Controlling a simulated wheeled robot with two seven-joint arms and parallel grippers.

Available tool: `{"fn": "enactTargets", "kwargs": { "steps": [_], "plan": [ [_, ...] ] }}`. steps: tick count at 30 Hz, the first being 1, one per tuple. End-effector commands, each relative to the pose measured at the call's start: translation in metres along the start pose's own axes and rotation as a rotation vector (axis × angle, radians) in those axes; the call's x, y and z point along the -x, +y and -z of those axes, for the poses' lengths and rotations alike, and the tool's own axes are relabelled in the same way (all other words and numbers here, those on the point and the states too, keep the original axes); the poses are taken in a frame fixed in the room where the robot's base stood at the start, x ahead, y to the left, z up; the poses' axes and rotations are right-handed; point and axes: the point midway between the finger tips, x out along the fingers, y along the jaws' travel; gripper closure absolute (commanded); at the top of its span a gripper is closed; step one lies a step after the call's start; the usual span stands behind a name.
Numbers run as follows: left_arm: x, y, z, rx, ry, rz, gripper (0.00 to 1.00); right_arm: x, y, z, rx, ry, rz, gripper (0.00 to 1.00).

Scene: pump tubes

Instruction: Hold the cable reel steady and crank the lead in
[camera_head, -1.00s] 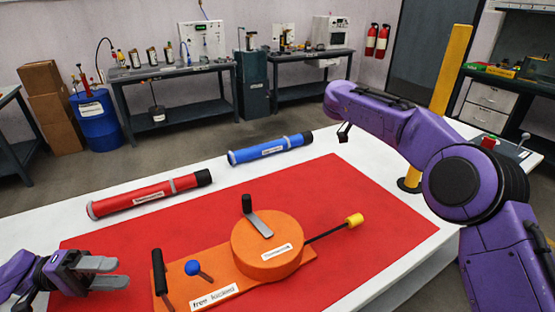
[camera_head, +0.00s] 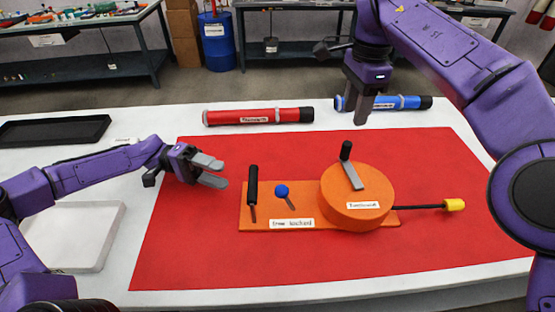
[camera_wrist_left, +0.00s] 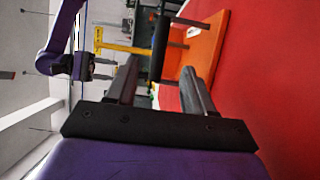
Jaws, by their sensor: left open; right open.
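The orange cable reel (camera_head: 340,205) stands on its orange base plate (camera_head: 263,212) on the red mat. A grey crank arm with a black knob (camera_head: 346,151) is on the drum's top. A black upright handle (camera_head: 252,185) and a blue-ball lever (camera_head: 282,191) are on the plate's left part. The black lead ends in a yellow plug (camera_head: 454,205) at the right. My left gripper (camera_head: 218,172) is open and empty, left of the handle and apart from it. In the left wrist view the handle (camera_wrist_left: 160,48) shows beyond the open fingers. My right gripper (camera_head: 360,120) is open above and behind the reel.
A red tube (camera_head: 258,117) and a blue tube (camera_head: 410,102) lie behind the mat (camera_head: 185,250); my right gripper partly covers the blue one. A black tray (camera_head: 55,131) and a white tray (camera_head: 105,235) are at the left. The mat's front is clear.

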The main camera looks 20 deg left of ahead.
Motion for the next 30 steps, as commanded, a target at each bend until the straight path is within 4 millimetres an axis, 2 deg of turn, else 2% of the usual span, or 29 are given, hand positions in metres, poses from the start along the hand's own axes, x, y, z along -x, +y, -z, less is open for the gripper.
{"fn": "enactTargets", "kwargs": {
  "steps": [9,13,18,25,26,30],
  "plan": [
    [-0.064,0.000,-0.001,0.001,-0.006,0.000,0.48,0.000,0.000,0.001,-0.002,0.002,0.000,0.57],
    [-0.086,0.000,-0.001,0.002,-0.004,0.001,0.48,0.000,0.000,0.001,-0.002,0.003,-0.001,0.57],
    [-0.099,0.000,-0.001,0.001,-0.001,0.000,0.48,0.000,0.000,0.001,-0.002,0.003,-0.001,0.57],
    [-0.100,0.000,0.000,0.000,0.000,0.000,0.48,0.000,0.000,0.001,-0.002,0.003,-0.001,0.57],
    [-0.100,0.000,0.000,0.000,0.000,0.000,0.51,0.000,0.000,0.001,-0.002,0.003,-0.001,0.57],
    [-0.100,0.000,0.000,0.000,0.000,0.000,0.96,0.000,0.000,0.001,-0.002,0.003,-0.001,0.57]
  ]
}}
